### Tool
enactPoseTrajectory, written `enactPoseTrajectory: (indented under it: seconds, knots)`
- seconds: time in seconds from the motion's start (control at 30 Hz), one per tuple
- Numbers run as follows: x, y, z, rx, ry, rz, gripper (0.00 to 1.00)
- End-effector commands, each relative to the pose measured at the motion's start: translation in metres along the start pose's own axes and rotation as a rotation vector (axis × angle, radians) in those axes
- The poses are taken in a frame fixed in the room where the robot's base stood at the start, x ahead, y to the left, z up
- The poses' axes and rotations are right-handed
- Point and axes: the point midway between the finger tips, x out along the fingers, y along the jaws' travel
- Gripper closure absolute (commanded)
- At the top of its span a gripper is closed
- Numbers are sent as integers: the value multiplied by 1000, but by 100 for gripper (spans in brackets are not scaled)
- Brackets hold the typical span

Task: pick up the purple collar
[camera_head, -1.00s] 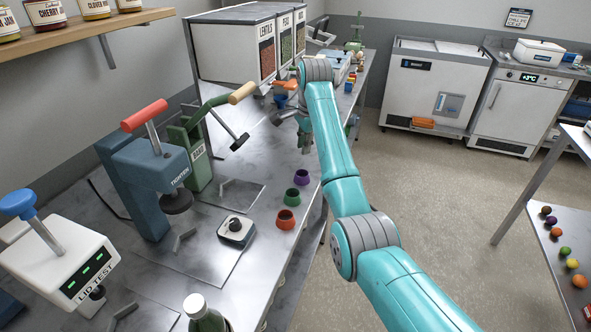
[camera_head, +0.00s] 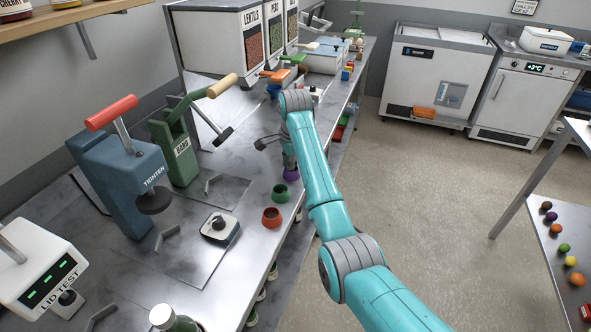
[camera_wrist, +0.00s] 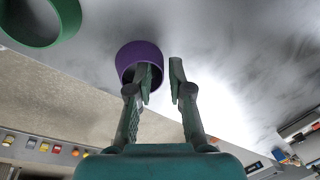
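The purple collar (camera_head: 290,173) stands on the metal counter near its right edge, partly hidden by my arm and gripper. In the wrist view the purple collar (camera_wrist: 138,56) is a short ring with its opening towards the fingers. My gripper (camera_wrist: 161,76) is open and empty. Its left finger overlaps the collar's opening, and its right finger is to the right of the collar. I cannot tell whether the left finger is inside the ring or only in front of it. In the head view my gripper (camera_head: 289,158) is right at the collar.
A green collar (camera_head: 281,193) and an orange-red collar (camera_head: 271,217) stand close by in a row. The counter's right edge is close.

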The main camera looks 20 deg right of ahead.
Motion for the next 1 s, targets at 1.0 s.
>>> enactPoseTrajectory:
  seconds: [1.0]
  knots:
    - [-46, -10, 1, 0, 0, -4, 100]
